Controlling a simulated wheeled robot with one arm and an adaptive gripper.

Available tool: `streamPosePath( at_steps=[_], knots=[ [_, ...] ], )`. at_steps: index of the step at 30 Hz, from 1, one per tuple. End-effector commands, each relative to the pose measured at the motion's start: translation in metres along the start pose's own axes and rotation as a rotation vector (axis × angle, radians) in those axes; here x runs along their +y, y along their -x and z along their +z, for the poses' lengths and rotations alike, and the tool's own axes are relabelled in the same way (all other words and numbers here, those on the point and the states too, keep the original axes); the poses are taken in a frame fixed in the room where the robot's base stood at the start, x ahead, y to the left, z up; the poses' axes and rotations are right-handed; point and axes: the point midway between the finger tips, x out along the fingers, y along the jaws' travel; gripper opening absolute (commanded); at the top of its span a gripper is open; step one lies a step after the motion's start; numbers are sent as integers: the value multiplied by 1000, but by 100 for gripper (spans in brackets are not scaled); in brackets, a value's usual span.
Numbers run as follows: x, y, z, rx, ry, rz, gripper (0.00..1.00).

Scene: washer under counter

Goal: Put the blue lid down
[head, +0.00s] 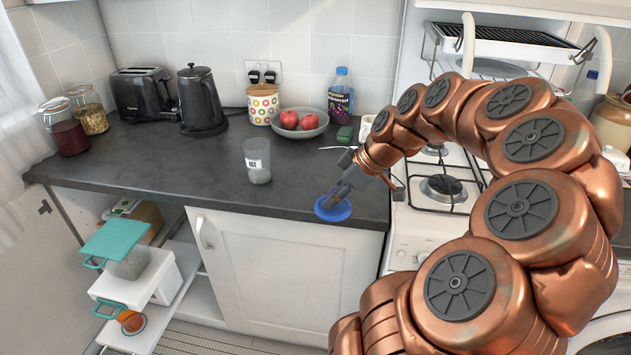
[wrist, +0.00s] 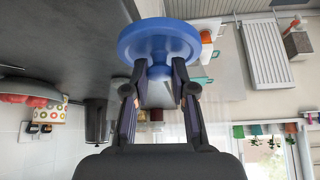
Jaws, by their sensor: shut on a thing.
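The blue lid (head: 333,209) is a round disc with a knob, seen at the front edge of the dark countertop (head: 225,165) in the head view. My gripper (head: 343,191) is shut on it. In the wrist view, the fingers (wrist: 160,90) pinch the knob of the blue lid (wrist: 158,40), and its wide disc lies beyond the fingertips. Whether the lid touches the counter cannot be told. A clear container (head: 258,162) with a white label stands upright on the counter to the left of my gripper.
A toaster (head: 142,93), black kettle (head: 201,101), patterned jar (head: 263,104), fruit bowl (head: 300,124) and bottle (head: 340,97) stand along the back. The stove (head: 437,190) is right of the counter. Counter around the clear container is free. An open cabinet with pulled-out shelf (head: 160,315) is lower left.

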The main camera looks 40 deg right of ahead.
Motion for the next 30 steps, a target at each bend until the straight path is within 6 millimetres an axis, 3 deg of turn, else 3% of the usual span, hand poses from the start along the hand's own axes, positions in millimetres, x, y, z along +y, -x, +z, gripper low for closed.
streamPosePath(
  at_steps=[30],
  knots=[
    [119, -45, -48, -3, -1, -1, 0]
  ],
)
